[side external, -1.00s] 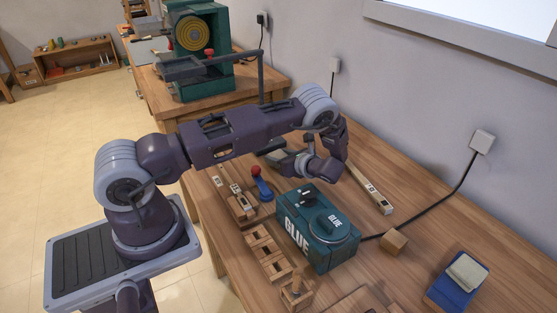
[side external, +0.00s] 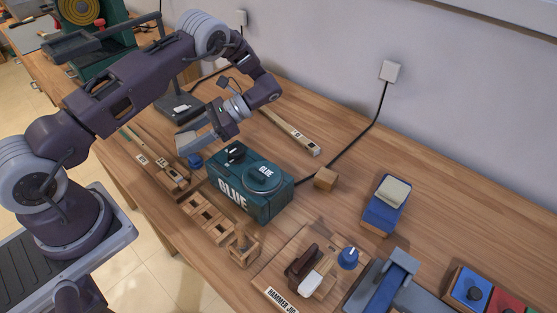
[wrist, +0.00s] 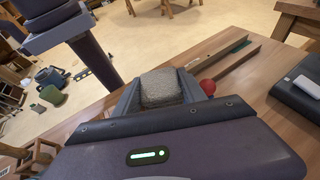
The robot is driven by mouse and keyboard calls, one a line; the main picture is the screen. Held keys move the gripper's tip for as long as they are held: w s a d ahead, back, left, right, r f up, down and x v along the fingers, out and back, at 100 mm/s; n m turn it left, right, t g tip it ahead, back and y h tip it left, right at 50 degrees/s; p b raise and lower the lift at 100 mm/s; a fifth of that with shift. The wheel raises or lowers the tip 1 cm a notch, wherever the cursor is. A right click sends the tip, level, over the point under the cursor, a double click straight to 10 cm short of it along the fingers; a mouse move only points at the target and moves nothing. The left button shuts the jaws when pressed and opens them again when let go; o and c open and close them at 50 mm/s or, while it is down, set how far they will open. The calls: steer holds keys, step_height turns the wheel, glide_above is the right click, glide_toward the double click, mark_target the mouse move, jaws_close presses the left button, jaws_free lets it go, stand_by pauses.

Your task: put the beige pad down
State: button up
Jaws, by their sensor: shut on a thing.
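My gripper (side external: 207,133) is shut on a beige pad (side external: 188,144), raised above the bench left of the glue box. In the wrist view the pad (wrist: 160,87) is a rough, greyish-beige block between the two fingers. A red ball (wrist: 208,86) shows just beside the right finger. In the side view its blue base (side external: 194,160) is just below the gripper, and the red ball is hidden. Another cream pad (side external: 394,190) lies on a blue block (side external: 381,218) at the right.
The green glue box (side external: 250,185) stands close to the right of my gripper. Wooden slotted blocks (side external: 210,218) line the bench front. A long wooden bar (side external: 290,132) lies behind the glue box. A small wooden block (side external: 325,178) and the hammer jig (side external: 312,275) are farther right.

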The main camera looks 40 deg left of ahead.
steer(key=d+r+n+h, duration=0.2)
steer(key=d+n+h, duration=0.1)
steer(key=d+h, duration=0.1)
steer(key=w+d+r+n+h, duration=0.1)
steer(key=d+n+h, duration=0.3)
steer(key=d, duration=0.2)
steer(key=d+r+n+h, duration=0.2)
steer(key=d+n+h, duration=0.1)
steer(key=d, duration=0.3)
steer(key=shift+w+r+h, duration=0.15)
steer(key=shift+r+h, duration=0.2)
steer(key=shift+h, duration=0.15)
steer(key=shift+w+d+n+t+h, duration=0.3)
steer(key=shift+w+n+h, duration=0.2)
steer(key=shift+n, duration=0.1)
steer(key=shift+w+d+n+t+h, duration=0.3)
steer(key=shift+w+n+h, duration=0.2)
steer(key=shift+n, duration=0.1)
steer(key=w+f+n+t+h, duration=0.2)
steer(key=w+n+t+h, duration=0.35)
steer(key=w, duration=0.25)
steer(key=n+t, duration=0.5)
glide_above(279, 162)
step_height(279, 162, down, 2)
steer(key=shift+t, duration=0.25)
step_height(279, 162, down, 10)
steer(key=shift+w+r, duration=0.1)
steer(key=shift+f, duration=0.25)
